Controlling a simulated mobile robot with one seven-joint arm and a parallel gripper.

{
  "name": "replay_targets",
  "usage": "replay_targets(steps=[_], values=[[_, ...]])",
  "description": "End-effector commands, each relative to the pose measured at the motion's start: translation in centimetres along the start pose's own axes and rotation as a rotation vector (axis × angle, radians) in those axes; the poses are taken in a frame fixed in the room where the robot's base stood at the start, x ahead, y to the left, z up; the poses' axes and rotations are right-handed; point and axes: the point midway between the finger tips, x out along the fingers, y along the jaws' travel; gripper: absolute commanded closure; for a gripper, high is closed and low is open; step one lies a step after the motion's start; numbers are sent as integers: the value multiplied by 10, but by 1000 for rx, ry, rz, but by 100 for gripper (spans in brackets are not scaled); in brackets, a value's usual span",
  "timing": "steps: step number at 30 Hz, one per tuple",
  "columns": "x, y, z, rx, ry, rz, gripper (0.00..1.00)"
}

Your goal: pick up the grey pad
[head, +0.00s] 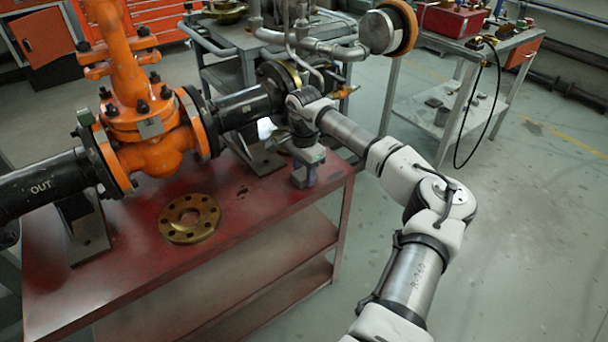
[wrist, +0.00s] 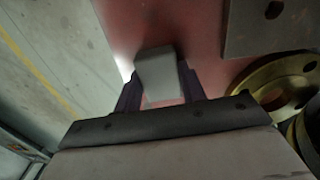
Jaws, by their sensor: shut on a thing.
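The grey pad (wrist: 160,75) is a small pale grey block between my two dark fingers in the wrist view. My gripper (wrist: 162,88) is shut on it, with a finger at each side. In the head view my gripper (head: 305,172) points down at the right end of the red bench, near its edge. The pad is hard to make out there, mostly hidden by the gripper. I cannot tell whether the pad touches the bench top.
The red bench (head: 135,265) carries an orange valve (head: 155,125) with black pipes, left of my gripper. A loose brass flange (head: 188,218) lies in front of the valve. A grey plate (wrist: 270,25) and a brass ring (wrist: 275,85) are close on the right in the wrist view.

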Motion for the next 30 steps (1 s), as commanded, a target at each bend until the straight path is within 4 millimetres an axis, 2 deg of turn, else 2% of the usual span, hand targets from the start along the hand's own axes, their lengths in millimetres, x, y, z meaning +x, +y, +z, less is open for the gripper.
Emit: replay_targets(steps=[5,11,24,30], values=[[-7,0,0,0,1,-1,82],[-34,0,0,0,3,-2,82],[-155,-1,0,2,3,-1,82],[-188,0,0,0,1,-1,82]])
